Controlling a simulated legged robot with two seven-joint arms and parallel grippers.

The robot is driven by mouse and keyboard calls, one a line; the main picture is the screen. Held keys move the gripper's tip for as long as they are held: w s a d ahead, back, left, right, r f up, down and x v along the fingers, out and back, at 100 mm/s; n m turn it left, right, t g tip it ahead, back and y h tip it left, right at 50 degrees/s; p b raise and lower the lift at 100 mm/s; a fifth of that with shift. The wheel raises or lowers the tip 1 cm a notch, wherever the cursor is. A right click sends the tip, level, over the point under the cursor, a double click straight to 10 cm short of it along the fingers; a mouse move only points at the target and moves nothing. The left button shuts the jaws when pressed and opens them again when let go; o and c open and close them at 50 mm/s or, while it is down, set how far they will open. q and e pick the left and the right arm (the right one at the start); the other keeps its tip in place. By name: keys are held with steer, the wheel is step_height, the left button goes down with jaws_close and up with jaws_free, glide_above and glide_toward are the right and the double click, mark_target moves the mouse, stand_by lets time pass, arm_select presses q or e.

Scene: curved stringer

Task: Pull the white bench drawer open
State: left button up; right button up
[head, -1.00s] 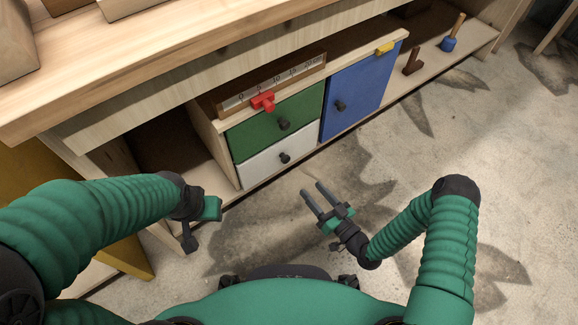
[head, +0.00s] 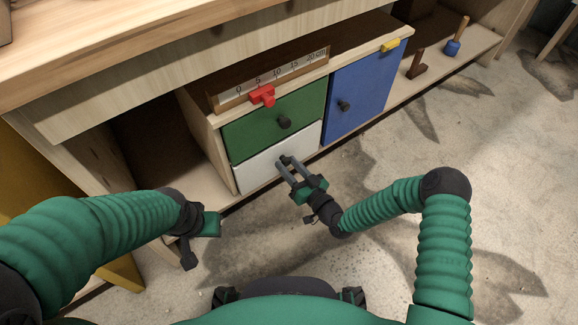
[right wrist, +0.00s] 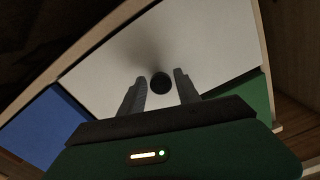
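The white drawer (head: 254,174) sits at the bottom of the bench cabinet, below the green drawer (head: 262,125), with its front flush in the cabinet. Its dark round knob (right wrist: 161,83) shows in the right wrist view between my two fingertips. My right gripper (head: 284,168) is open, its fingers pointing at the white front; in the head view they partly cover the knob. I cannot tell whether the fingers touch the knob. My left gripper (head: 198,240) hangs left of the drawer, away from it; its fingers are too unclear to tell open from shut.
A blue door (head: 364,92) with a dark knob is right of the drawers. A ruler (head: 277,77) with a red slider (head: 262,96) runs above the green drawer. A yellow block (head: 391,45) sits above the blue door. The concrete floor (head: 400,160) at right is clear.

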jaws_close()
stand_by(1.1)
